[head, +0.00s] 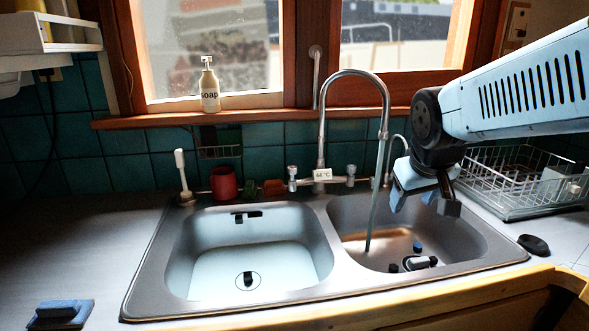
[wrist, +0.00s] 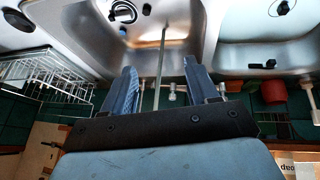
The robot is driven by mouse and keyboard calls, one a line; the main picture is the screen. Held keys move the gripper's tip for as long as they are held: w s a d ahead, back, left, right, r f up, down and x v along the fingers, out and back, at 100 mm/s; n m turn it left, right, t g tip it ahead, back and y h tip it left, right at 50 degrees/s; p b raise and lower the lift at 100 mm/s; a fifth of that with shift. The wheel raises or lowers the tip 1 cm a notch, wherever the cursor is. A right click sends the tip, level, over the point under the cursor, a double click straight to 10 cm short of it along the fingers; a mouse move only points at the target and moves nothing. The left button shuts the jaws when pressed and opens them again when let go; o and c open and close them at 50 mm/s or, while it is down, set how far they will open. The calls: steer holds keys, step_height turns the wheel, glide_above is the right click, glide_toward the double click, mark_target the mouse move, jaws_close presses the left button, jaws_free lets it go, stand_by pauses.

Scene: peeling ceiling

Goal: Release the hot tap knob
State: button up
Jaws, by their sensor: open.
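The tap (head: 322,120) is a tall curved chrome spout behind the sink, with water falling into the right basin. It has a left knob (head: 292,178) and a right knob (head: 350,176). I cannot read which is hot. A small display (head: 322,174) between them seems to read a temperature in °C. My gripper (head: 424,203) is open, over the right basin, right of the water stream and apart from both knobs. In the wrist view my gripper (wrist: 158,82) has its two fingers spread with nothing held. One knob (wrist: 172,93) shows between the fingers, beyond them.
A wire dish rack (head: 522,180) stands right of the sink. A red cup (head: 223,183) and a brush (head: 182,175) stand behind the left basin (head: 250,258). A soap bottle (head: 209,88) is on the sill. Small dark items (head: 420,262) lie in the right basin.

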steer(key=w+a+f+n+y, duration=0.1)
steer(key=w+a+f+n, duration=0.1)
steer(key=w+a+f, duration=0.3)
steer(key=w+a+f+n+y, duration=0.2)
steer(key=w+a+f, duration=0.3)
steer(key=w, duration=0.3)
steer(key=w+a+f+n+y, duration=0.2)
steer(key=w+a+f+n, duration=0.1)
steer(key=w+a+f, duration=0.2)
steer(key=shift+w+a+f+n, duration=0.1)
steer(key=shift+w+f+n, duration=0.1)
steer(key=shift+w+f, duration=0.4)
steer(key=shift+w+a+f+n, duration=0.1)
steer(key=shift+w+f+n, duration=0.1)
steer(key=shift+w+f, duration=0.4)
steer(key=w+a+f+n+y, duration=0.1)
steer(key=w+a+f+y, duration=0.15)
steer(key=a, duration=0.25)
steer(key=m+t+y, duration=0.2)
steer(key=t+y, duration=0.5)
glide_toward(296, 169)
steer(key=shift+h, duration=0.25)
steer(key=x, duration=1.1)
steer(key=shift+w+a+r, duration=0.15)
steer(key=shift+a, duration=0.2)
steer(key=c, duration=0.9)
